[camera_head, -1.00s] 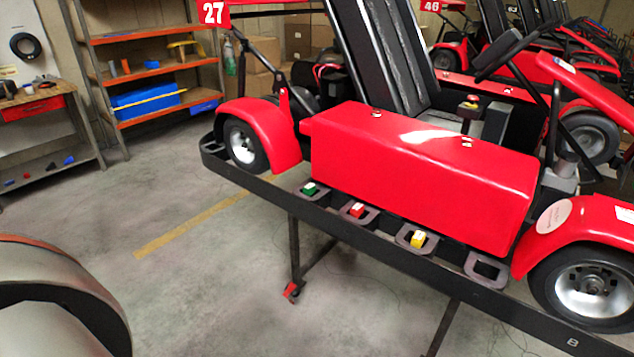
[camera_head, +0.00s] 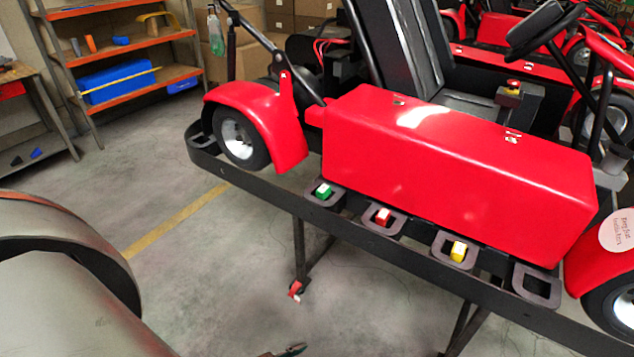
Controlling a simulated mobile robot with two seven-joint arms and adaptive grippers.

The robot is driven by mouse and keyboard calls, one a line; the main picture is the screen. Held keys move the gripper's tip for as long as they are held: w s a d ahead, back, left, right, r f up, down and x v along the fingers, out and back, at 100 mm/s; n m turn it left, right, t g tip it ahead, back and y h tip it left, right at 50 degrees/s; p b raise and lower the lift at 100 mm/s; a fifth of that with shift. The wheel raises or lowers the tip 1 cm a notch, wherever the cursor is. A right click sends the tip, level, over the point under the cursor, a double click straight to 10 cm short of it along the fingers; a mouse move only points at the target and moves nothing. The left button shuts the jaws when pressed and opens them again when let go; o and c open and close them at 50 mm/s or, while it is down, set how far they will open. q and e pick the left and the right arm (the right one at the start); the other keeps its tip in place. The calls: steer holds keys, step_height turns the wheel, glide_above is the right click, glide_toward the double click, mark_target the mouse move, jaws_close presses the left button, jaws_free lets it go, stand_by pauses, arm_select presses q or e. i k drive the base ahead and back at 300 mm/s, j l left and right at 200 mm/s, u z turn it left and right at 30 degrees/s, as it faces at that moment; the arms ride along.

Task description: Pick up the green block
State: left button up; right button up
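The green block (camera_head: 323,191) has a white patch on top. It sits in the leftmost of several dark square holders (camera_head: 335,201) along the kart stand's near rail, below the red side pod. A large grey rounded link of my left arm fills the lower left. A small dark tip with some red (camera_head: 290,350) shows at the bottom edge, likely part of my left gripper, well below the green block and apart from it. The rest of that gripper is out of the picture, so its opening does not show. My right gripper is not in view.
A red block (camera_head: 383,217) and a yellow block (camera_head: 458,251) sit in the holders to the right; the rightmost holder (camera_head: 537,286) is empty. The black rail (camera_head: 390,249) runs in front. The red side pod (camera_head: 450,165) overhangs close behind. Floor in front is open.

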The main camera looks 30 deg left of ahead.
mark_target(322, 192)
steer(key=i+j, duration=0.1)
steer(key=j, duration=0.25)
steer(key=i+j, duration=0.15)
steer(key=j, duration=0.2)
steer(key=i+j, duration=0.1)
steer(key=j, duration=0.25)
steer(key=i+j, duration=0.1)
steer(key=j, duration=0.25)
